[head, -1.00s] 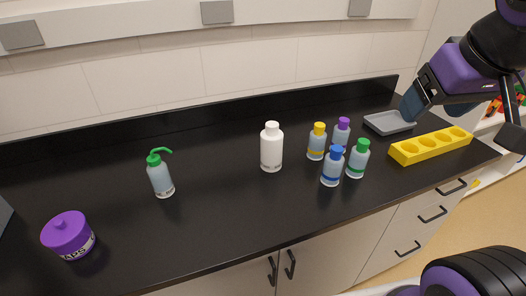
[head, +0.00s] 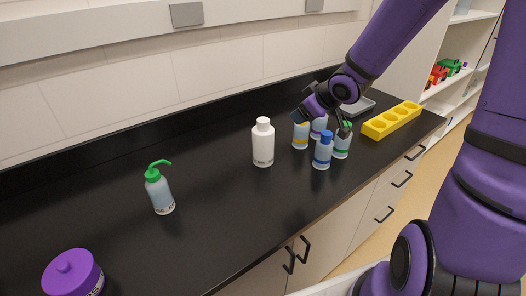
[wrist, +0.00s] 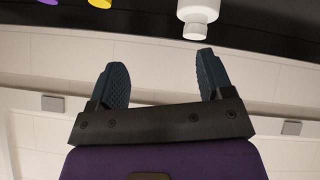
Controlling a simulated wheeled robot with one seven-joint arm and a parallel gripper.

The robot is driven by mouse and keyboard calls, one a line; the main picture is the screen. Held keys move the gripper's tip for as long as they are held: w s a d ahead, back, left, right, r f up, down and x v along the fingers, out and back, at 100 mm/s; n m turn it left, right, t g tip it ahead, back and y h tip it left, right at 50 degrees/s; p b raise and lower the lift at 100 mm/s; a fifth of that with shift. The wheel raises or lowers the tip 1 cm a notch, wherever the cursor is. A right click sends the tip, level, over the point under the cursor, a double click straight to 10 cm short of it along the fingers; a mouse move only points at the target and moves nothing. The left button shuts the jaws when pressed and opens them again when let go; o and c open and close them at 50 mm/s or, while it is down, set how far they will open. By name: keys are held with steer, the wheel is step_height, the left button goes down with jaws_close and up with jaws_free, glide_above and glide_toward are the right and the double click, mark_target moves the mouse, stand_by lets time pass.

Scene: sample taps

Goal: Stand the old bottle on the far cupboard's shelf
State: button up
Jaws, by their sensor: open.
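Several bottles stand upright on the black counter; I cannot tell which is the old one. A white bottle (head: 263,145) stands apart at the middle. To its right are bottles marked yellow (head: 300,135), purple (head: 319,127), blue (head: 322,152) and green (head: 342,143). My gripper (head: 322,119) is open and empty above this group and partly hides it. In the wrist view, my gripper (wrist: 161,66) has its fingers apart, and the white bottle's cap (wrist: 197,30) is beyond them. An open white shelf unit (head: 462,82) stands at the far right.
A yellow holed rack (head: 392,120) and a grey tray (head: 358,106) are at the counter's right end. A green-topped wash bottle (head: 159,192) and a purple-lidded jar (head: 73,274) stand left. Coloured toys (head: 438,75) occupy one shelf. Counter between the wash bottle and white bottle is clear.

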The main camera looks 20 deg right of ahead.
mark_target(269, 122)
steer(key=w+a+f+y, duration=0.3)
steer(key=w+a+f+n+t+y, duration=0.1)
steer(key=w+a+f+y, duration=0.2)
steer(key=shift+w+a+t+y, duration=0.1)
steer(key=shift+w+t+y, duration=0.15)
steer(key=shift+t+y, duration=0.05)
steer(key=shift+f+x, duration=0.15)
steer(key=shift+x, duration=1.2)
steer(key=shift+f+x, duration=0.15)
steer(key=shift+x, duration=1.25)
steer(key=shift+s, duration=0.1)
jaws_close()
